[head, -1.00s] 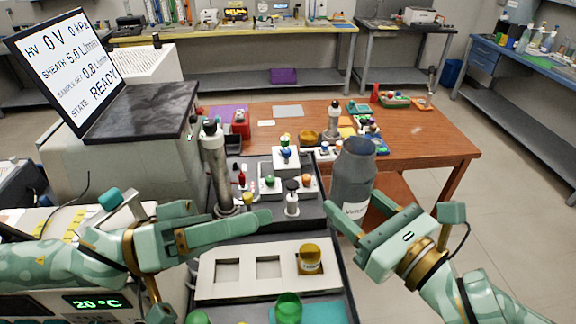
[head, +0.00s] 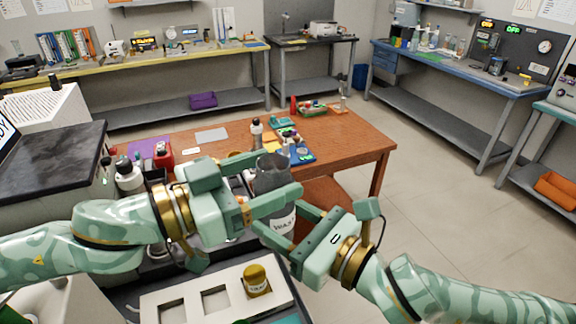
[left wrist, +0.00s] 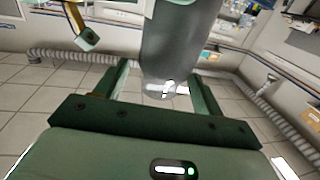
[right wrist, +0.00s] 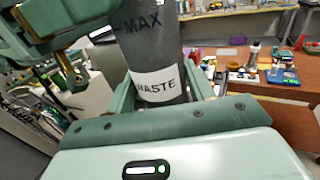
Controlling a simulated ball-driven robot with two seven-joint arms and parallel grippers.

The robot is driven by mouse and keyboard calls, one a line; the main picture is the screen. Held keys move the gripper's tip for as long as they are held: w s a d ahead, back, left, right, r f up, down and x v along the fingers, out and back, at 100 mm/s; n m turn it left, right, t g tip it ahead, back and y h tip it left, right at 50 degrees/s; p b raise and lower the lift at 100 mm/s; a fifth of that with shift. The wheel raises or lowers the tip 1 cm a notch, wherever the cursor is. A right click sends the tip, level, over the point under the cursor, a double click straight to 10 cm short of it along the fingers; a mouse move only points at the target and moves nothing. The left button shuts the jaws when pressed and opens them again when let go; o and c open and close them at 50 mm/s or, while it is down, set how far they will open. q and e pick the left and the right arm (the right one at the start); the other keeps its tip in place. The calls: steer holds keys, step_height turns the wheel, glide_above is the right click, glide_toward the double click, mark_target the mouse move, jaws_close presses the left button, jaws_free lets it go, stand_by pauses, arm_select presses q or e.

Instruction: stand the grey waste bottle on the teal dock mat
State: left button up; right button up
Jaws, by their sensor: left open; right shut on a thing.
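The grey waste bottle (head: 272,174) is upright with a dark cap and a white label, held in front of me above the near bench. It also shows in the left wrist view (left wrist: 180,45) and the right wrist view (right wrist: 152,50). My right gripper (head: 298,222) is shut on its lower body, near the label. My left gripper (head: 275,199) is open at the bottle's upper part, with its fingers to either side of it; contact cannot be told. Only a sliver of the teal dock mat (head: 290,320) shows at the bottom edge; the rest is out of frame.
A white rack (head: 180,305) with square wells, one holding an amber-lidded jar (head: 256,278), lies below the grippers. A wooden table (head: 345,150) with small items stands beyond. A dark-topped cabinet (head: 50,165) is at the left. Open floor lies to the right.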

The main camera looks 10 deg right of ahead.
arm_select(q)
steer(key=shift+x, duration=1.95)
steer(key=c, duration=1.4)
arm_select(e)
steer(key=o, duration=1.1)
